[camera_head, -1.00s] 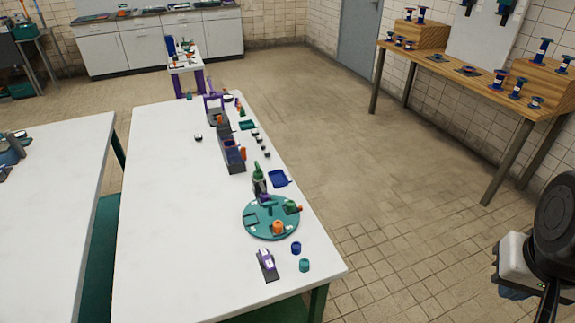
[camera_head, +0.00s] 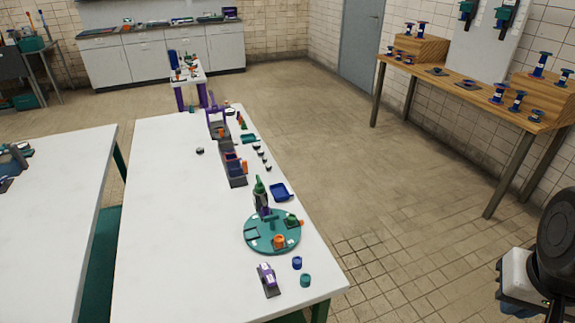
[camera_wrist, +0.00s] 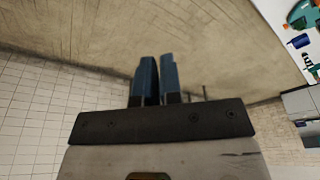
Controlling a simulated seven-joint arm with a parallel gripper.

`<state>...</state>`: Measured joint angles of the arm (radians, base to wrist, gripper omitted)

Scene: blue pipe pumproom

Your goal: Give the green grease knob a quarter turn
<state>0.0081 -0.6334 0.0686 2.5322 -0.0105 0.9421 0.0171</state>
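A small green part (camera_head: 291,220) with an orange piece beside it sits on the right of a round teal plate (camera_head: 262,243) on the long white table. It may be the green grease knob, but it is too small to be sure. A dark bottle-like thing with a green top (camera_head: 260,187) stands at the plate's back edge.
The long white table (camera_head: 165,230) also holds a purple and grey device (camera_head: 268,279), a blue cup (camera_head: 297,263), a teal cup (camera_head: 305,281) and a blue tray (camera_head: 281,192). A wooden bench (camera_head: 470,88) stands along the right wall. The floor (camera_head: 345,150) between is clear.

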